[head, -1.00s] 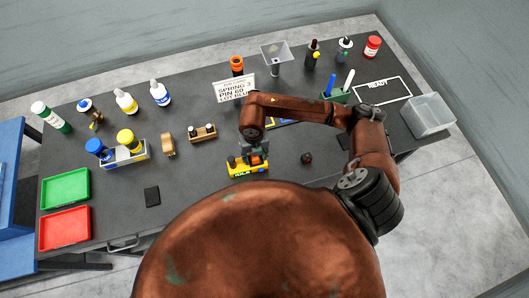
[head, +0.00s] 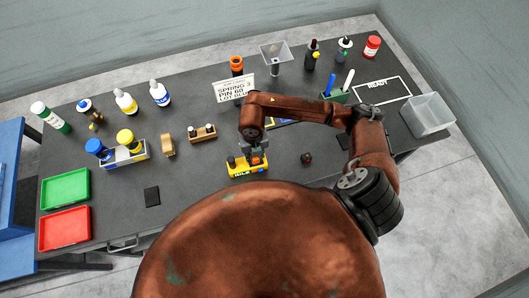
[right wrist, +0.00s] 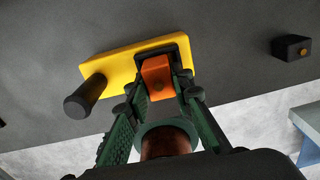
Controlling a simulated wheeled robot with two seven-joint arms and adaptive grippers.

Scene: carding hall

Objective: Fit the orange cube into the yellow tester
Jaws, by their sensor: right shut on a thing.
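The yellow tester (head: 247,171) lies on the dark table near its front edge, with a black knob on its left part. It also shows in the right wrist view (right wrist: 118,66), where its black knob (right wrist: 85,96) sticks out at the left. My right gripper (head: 254,149) is shut on the orange cube (right wrist: 157,77) and holds it at the right part of the tester. In the head view the cube (head: 257,160) is partly hidden by the fingers. I cannot tell how deep the cube sits in the tester. My left gripper is not in view.
A small dark block (head: 306,158) lies right of the tester; a black pad (head: 152,196) lies to the left. A wooden holder (head: 202,134) and a sign (head: 233,89) stand behind. Green (head: 65,189) and red (head: 64,229) trays are at far left. Bare table surrounds the tester.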

